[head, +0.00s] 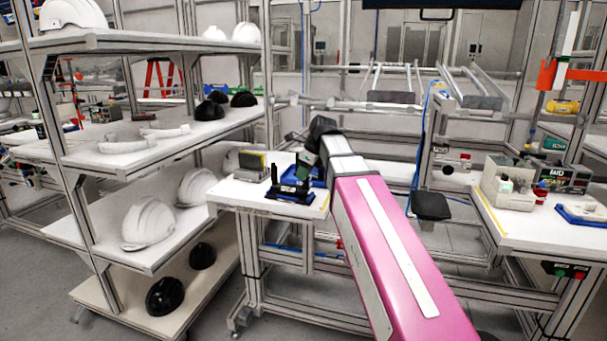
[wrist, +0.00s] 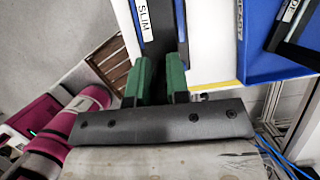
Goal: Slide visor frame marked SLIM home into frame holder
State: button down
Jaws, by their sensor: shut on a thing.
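The visor frame marked SLIM (wrist: 164,30) is a dark strip with a white label in the wrist view. My gripper (wrist: 160,75) has green fingers shut on it, one on each side. Blue edges show alongside the strip; I cannot tell whether they belong to the holder. In the head view my gripper (head: 308,160) is over the white table, beside a holder with black uprights on a blue base (head: 288,195), probably the frame holder. The held frame is hard to make out there, and its seating in the holder cannot be told.
A grey-yellow block (head: 251,165) stands at the table's back left. A shelf rack with helmets (head: 150,222) stands left.

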jog(key=shift+f, duration=1.1)
jog(key=c, duration=1)
grip_release()
jog(key=v, duration=1)
jog(key=shift+s+d+r, duration=0.1)
jog(key=shift+d+r, duration=0.1)
jog(key=shift+r, duration=0.1)
